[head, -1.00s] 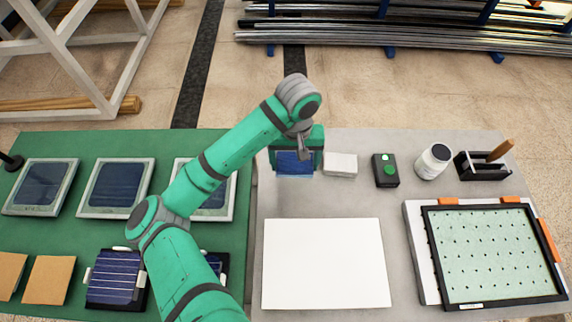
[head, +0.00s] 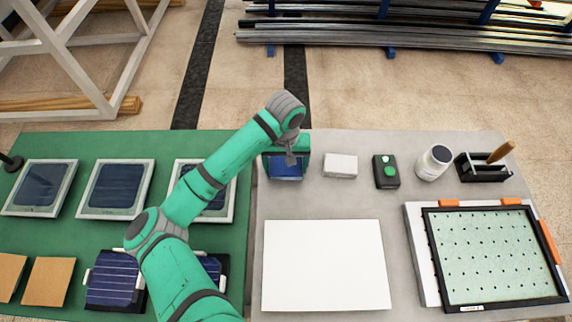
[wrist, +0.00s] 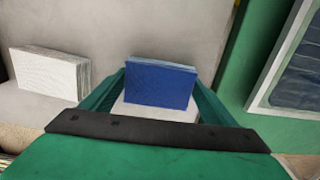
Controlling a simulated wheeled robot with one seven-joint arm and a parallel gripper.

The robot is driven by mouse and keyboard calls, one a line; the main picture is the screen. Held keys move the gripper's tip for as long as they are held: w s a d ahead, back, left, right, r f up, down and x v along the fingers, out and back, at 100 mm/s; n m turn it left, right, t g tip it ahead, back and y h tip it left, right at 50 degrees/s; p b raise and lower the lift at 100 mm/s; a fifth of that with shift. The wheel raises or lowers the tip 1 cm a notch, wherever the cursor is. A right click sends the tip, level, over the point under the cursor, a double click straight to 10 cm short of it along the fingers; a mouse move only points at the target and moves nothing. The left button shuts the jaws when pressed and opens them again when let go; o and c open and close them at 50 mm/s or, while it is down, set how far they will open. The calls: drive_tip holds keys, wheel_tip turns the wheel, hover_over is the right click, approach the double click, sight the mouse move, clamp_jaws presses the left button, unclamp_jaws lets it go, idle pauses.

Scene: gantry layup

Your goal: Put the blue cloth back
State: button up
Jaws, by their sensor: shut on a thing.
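The blue cloth (wrist: 159,83) is a folded block between the two fingers of my gripper (wrist: 158,98) in the wrist view. In the head view the blue cloth (head: 286,170) shows below my gripper (head: 287,168), near the left back of the grey table. My gripper is shut on it. A white block-like thing shows just beneath the cloth in the wrist view; whether they touch I cannot tell. A white folded stack (head: 341,166) lies just right of the gripper and also shows in the wrist view (wrist: 50,76).
A black box with green buttons (head: 386,171), a white jar (head: 433,162) and a black holder with a wooden handle (head: 484,166) stand along the back right. A white board (head: 325,265) lies in front. Framed panels (head: 116,188) lie on the green mat (head: 85,146) at left.

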sight(286, 167)
drive_tip(key=shift+a+f, duration=0.1)
drive_tip(key=o, duration=0.9)
drive_tip(key=shift+o, duration=0.5)
drive_tip(key=shift+s+d, duration=0.1)
drive_tip(key=shift+d, duration=0.2)
drive_tip(key=shift+a, duration=0.1)
drive_tip(key=shift+r, duration=0.25)
wheel_tip(286, 167, up, 12)
drive_tip(key=shift+f, duration=0.1)
